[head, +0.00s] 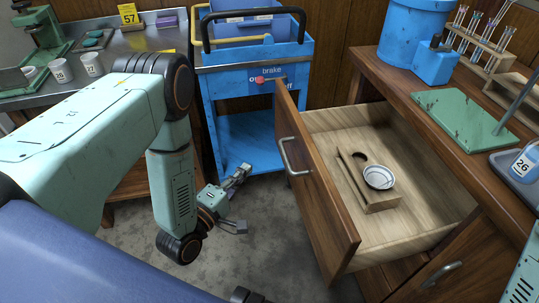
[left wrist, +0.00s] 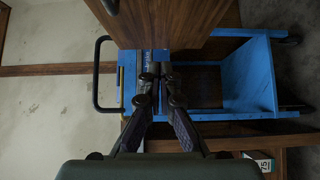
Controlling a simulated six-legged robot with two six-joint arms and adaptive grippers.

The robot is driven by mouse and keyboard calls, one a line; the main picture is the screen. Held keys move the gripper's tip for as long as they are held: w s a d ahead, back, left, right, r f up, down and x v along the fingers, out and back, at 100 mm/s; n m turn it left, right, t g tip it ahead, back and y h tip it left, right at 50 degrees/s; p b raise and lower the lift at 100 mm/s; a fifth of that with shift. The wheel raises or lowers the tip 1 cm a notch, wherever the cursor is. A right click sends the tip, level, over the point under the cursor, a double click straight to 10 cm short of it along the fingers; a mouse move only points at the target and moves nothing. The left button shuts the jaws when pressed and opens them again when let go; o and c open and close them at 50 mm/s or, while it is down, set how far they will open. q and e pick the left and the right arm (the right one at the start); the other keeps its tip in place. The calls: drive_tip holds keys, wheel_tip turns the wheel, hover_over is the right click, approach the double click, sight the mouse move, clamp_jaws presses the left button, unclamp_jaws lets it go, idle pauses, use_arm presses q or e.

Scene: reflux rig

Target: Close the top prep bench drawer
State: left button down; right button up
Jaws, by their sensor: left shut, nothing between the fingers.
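The top drawer (head: 450,205) of the wooden prep bench (head: 400,85) stands pulled far out in the head view. Its brown front (head: 318,200) carries a metal handle (head: 288,158). My left gripper (head: 238,190) is left of the drawer front, low over the floor, apart from the handle. In the left wrist view my left gripper (left wrist: 158,82) has its fingers close together with nothing between them. A brown wooden panel (left wrist: 175,25), seemingly the drawer front, lies just beyond them. A light arm link shows at the lower right edge in the head view, but no right gripper is identifiable.
Inside the drawer are a wooden holder (head: 352,183) and a round white dish (head: 379,177). A blue cart (head: 257,85) stands behind the gap between the benches. A metal-topped bench (head: 105,60) is at left. A green board (head: 464,120) lies on the prep bench.

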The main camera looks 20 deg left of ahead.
use_arm(q)
drive_tip(key=w+d+b, duration=0.3)
drive_tip(key=w+d, duration=0.1)
drive_tip(key=w, duration=0.7)
drive_tip(key=shift+w+d, duration=0.25)
drive_tip(key=shift+d, duration=0.15)
use_arm(e)
drive_tip(key=f, duration=0.3)
drive_tip(key=shift+s+a+f, duration=0.1)
drive_tip(key=shift+s+a, duration=0.05)
drive_tip(key=shift+a, duration=0.1)
use_arm(q)
drive_tip(key=shift+w+d+f, duration=0.1)
drive_tip(key=shift+w+d, duration=0.05)
use_arm(e)
drive_tip(key=shift+d+f, duration=0.1)
